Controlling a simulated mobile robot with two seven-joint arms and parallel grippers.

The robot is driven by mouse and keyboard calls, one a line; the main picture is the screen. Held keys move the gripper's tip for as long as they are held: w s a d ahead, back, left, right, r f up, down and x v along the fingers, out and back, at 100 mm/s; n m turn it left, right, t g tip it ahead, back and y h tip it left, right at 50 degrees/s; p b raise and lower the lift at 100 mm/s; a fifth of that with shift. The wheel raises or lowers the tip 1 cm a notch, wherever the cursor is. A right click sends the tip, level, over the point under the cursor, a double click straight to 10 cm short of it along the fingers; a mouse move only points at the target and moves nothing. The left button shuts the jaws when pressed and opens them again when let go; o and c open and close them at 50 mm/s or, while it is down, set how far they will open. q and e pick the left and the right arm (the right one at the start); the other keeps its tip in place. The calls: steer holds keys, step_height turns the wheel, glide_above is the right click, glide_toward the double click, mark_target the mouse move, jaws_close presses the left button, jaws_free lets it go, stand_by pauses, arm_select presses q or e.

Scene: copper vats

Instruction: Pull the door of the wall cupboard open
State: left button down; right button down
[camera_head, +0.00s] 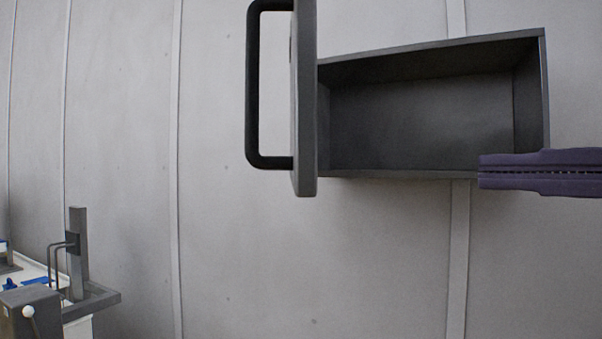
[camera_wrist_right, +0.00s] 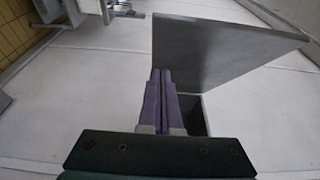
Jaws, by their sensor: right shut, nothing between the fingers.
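The wall cupboard (camera_head: 420,173) is a dark grey box on the wall, and its inside is in view and looks empty. Its door (camera_head: 305,100) stands swung out at the box's left side, seen nearly edge-on, with a black bar handle (camera_head: 253,85) on its left face. My right gripper (camera_head: 482,171) is shut and empty, in front of the lower right of the cupboard opening. In the right wrist view the shut purple fingers (camera_wrist_right: 161,75) point toward the grey door panel (camera_wrist_right: 220,55); I cannot tell whether they touch it. My left gripper is not in view.
A white worktop (camera_head: 25,265) at the lower left carries a grey upright bracket (camera_head: 78,255), a dark box (camera_head: 30,312) and blue items (camera_head: 38,281). The pale panelled wall (camera_head: 310,260) below the cupboard is clear.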

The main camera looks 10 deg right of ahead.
mark_target(302, 163)
steer(key=w+a+p, duration=0.7)
steer(key=a+p, duration=0.2)
steer(key=p, duration=0.2)
steer(key=shift+w+a, duration=0.2)
steer(key=shift+w, duration=0.1)
steer(key=shift+a, duration=0.1)
